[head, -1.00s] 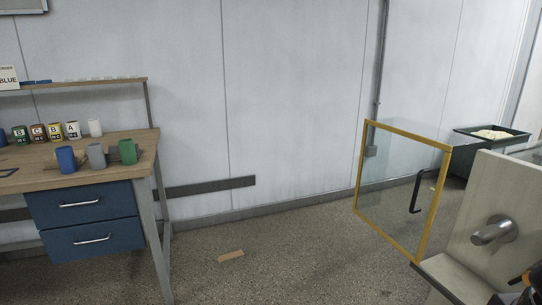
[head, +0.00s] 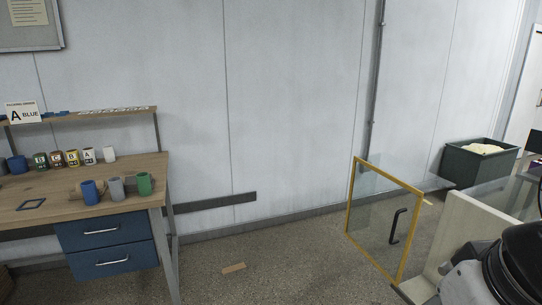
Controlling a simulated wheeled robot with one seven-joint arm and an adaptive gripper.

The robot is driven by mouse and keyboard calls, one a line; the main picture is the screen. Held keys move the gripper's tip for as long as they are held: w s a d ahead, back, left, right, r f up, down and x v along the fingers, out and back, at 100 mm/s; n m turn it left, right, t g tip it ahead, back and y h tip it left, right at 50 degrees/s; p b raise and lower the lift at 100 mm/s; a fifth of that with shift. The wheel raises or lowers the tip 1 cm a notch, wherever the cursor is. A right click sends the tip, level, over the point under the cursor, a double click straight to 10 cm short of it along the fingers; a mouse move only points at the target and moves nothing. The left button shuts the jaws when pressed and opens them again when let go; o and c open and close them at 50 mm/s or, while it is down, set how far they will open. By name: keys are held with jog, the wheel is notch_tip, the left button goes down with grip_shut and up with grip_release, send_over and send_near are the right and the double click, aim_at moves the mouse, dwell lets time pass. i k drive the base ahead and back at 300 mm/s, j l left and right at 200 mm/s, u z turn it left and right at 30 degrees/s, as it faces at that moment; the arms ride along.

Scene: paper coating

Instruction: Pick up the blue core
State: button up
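Another blue cylinder (head: 17,165) stands farther back, near the left edge. My gripper is not in view. A grey and black rounded part at the lower right seems to be my arm, well away from the workbench.
The workbench (head: 140,166) has blue drawers (head: 110,246), a shelf with a sign reading "A BLUE" (head: 24,113), and several lettered cans. A yellow-framed glass gate (head: 385,220) and a dark bin (head: 478,163) are at right. A small brown piece (head: 234,268) lies on otherwise open floor.

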aim_at(89, 188)
jog(key=u, duration=1.3)
jog(key=i+l+u, duration=0.3)
jog(key=i+l, duration=0.55)
jog(key=i, duration=0.45)
jog(key=i+l+u, duration=0.25)
jog(key=i+l, duration=0.85)
jog(key=i, duration=0.15)
